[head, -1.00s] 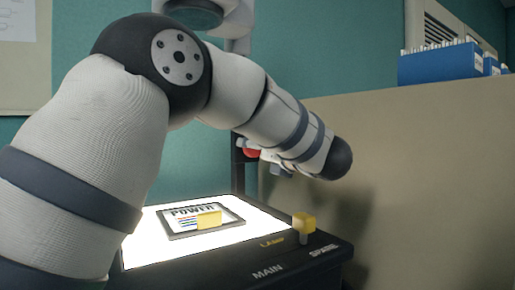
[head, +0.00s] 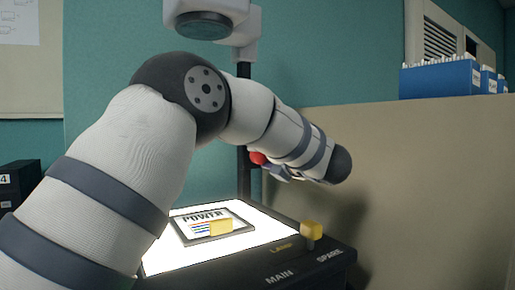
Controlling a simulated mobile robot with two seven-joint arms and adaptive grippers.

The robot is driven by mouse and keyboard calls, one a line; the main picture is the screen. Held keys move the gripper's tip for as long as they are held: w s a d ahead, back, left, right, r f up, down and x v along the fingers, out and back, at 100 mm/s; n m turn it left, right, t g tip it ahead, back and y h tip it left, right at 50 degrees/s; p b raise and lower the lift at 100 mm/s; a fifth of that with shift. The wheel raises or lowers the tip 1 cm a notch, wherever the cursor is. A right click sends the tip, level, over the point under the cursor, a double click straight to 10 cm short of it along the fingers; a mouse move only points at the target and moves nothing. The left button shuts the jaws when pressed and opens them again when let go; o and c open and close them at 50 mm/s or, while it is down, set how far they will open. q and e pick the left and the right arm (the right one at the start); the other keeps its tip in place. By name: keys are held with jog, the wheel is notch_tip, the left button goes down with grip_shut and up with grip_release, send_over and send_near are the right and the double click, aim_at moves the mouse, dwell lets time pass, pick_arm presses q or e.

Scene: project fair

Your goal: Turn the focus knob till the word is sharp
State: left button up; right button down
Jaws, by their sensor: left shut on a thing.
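The overhead projector has a lit white stage (head: 165,258), a dark post (head: 243,185) and a lens head (head: 206,22) at the top. A red knob (head: 257,158) sits at the post, partly hidden by my left arm. My left gripper (head: 276,172) is at this knob, shut on it; its fingers are small and partly covered by the arm. A framed sheet (head: 203,215) printed POWER lies on the stage, with a yellow block on it. The projected word is not in view. My right gripper is not in view.
A yellow lamp switch (head: 311,230) stands up from the projector's front panel, marked LAMP, MAIN and SPARE. A beige partition (head: 420,190) stands close on the right, with blue boxes (head: 440,80) on top. A dark drawer unit (head: 20,180) is at the left.

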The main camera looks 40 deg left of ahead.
pick_arm(q)
jog(key=shift+m, duration=0.6)
jog(key=o, duration=1.2)
jog(key=shift+c, duration=0.2)
jog(key=v, duration=1.2)
